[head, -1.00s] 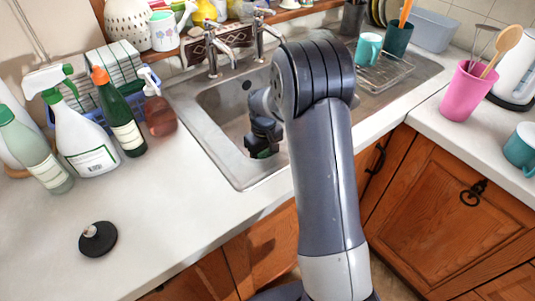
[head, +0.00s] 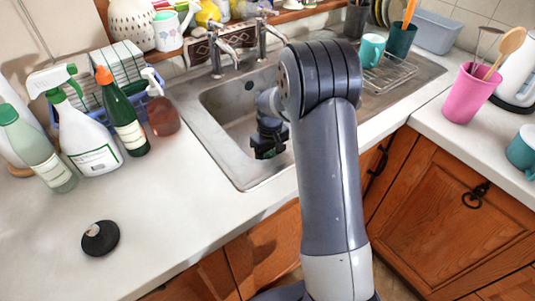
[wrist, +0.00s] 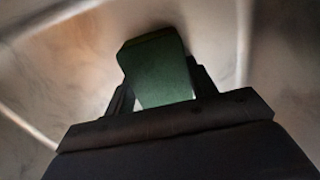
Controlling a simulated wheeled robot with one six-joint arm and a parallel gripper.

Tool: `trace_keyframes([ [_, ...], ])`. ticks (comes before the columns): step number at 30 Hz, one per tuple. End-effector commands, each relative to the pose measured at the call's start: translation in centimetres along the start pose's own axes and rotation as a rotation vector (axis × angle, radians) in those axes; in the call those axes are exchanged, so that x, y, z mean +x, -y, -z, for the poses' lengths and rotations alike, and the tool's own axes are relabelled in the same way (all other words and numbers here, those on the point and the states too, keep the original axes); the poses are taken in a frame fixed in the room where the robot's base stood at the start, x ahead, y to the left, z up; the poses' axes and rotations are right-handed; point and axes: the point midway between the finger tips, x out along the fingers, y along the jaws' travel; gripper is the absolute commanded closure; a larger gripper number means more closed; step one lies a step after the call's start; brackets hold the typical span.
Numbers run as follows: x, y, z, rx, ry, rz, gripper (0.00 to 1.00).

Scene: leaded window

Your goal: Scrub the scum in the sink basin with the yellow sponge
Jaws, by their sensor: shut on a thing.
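My gripper (head: 268,150) is down inside the steel sink basin (head: 222,112), near its front wall. In the wrist view, my gripper (wrist: 160,88) is shut on a dark green block (wrist: 160,68), which matches the scouring face of a sponge. No yellow side of it shows. Brownish smears, which may be scum (wrist: 65,50), mark the pale basin surface around the block in the wrist view. Whether the block touches the basin is unclear. My arm hides the right part of the basin in the head view.
Taps (head: 215,55) stand behind the basin. A soap bottle (head: 162,116), a green bottle (head: 122,118) and a spray bottle (head: 88,135) stand left of it. A wire rack (head: 392,74) with a teal mug (head: 371,48) lies right. A black plug (head: 100,239) lies on clear counter.

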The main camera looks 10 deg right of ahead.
Motion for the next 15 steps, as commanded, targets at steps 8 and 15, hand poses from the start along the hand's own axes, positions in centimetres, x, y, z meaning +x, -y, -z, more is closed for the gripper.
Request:
trace_keyframes([
  [8,0.1,0.0,-0.4,-0.001,0.004,0.001,0.65],
  [15,0.1,0.1,1.1,-0.003,0.003,0.001,0.65],
])
